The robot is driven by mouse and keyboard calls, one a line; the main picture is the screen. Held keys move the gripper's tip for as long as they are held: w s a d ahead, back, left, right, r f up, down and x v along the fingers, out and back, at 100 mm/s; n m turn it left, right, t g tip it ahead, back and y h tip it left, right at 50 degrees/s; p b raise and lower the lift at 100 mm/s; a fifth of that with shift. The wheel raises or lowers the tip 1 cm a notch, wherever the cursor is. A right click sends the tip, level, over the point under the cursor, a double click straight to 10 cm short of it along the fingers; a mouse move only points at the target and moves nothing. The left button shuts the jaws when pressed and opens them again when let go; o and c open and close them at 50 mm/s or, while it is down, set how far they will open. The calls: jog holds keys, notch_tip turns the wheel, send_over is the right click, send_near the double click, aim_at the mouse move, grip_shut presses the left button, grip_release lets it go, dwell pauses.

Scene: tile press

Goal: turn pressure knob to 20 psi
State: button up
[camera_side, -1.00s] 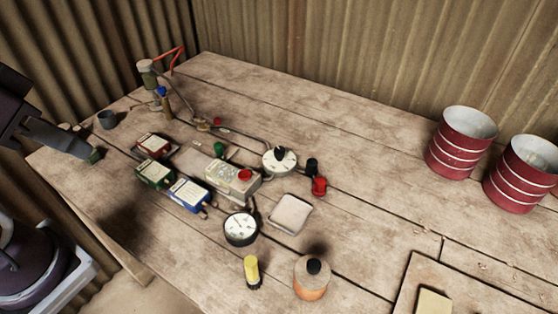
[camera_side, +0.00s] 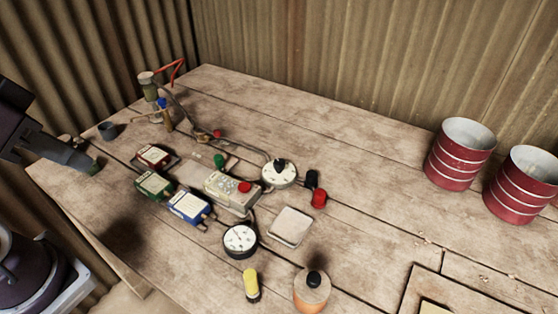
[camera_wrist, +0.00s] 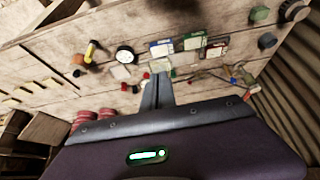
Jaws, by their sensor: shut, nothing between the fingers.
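The pressure knob (camera_side: 279,172) is a black pointer knob on a round white dial, right of the middle of the bench in the side view. I cannot read its markings. A round black-rimmed gauge with a white face (camera_side: 240,240) sits in front of it; it also shows in the wrist view (camera_wrist: 124,55). My gripper (camera_side: 90,163) is at the bench's left edge in the side view, well apart from the knob. In the wrist view my gripper's fingers (camera_wrist: 161,78) are together and empty. I cannot make out the knob there.
A control box with a red button (camera_side: 232,192) stands left of the knob. Red, green and blue boxes (camera_side: 188,207) lie beyond it. A red-capped fitting (camera_side: 319,199) and a pale square pad (camera_side: 290,227) are nearby. Red striped cans (camera_side: 452,160) stand right.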

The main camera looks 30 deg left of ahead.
jog(key=o, duration=0.9)
jog(key=shift+n+g, duration=0.3)
jog(key=shift+n, duration=0.2)
jog(key=w, duration=0.3)
jog(key=w+r, duration=0.1)
jog(key=w, duration=0.4)
jog(key=shift+w+d+r, duration=0.2)
jog(key=shift+w+d, duration=0.15)
jog(key=shift+w, duration=0.05)
jog(key=n+y, duration=0.1)
jog(key=n, duration=0.1)
send_over(280, 161)
jog(key=s, duration=0.3)
notch_tip(280, 161, down, 18)
jog(key=shift+g, duration=0.4)
jog(key=x, duration=0.6)
jog(key=shift+d+f, duration=0.1)
jog(key=shift+d, duration=0.2)
jog(key=shift+w+f, duration=0.2)
jog(key=shift+f, duration=0.2)
grip_shut()
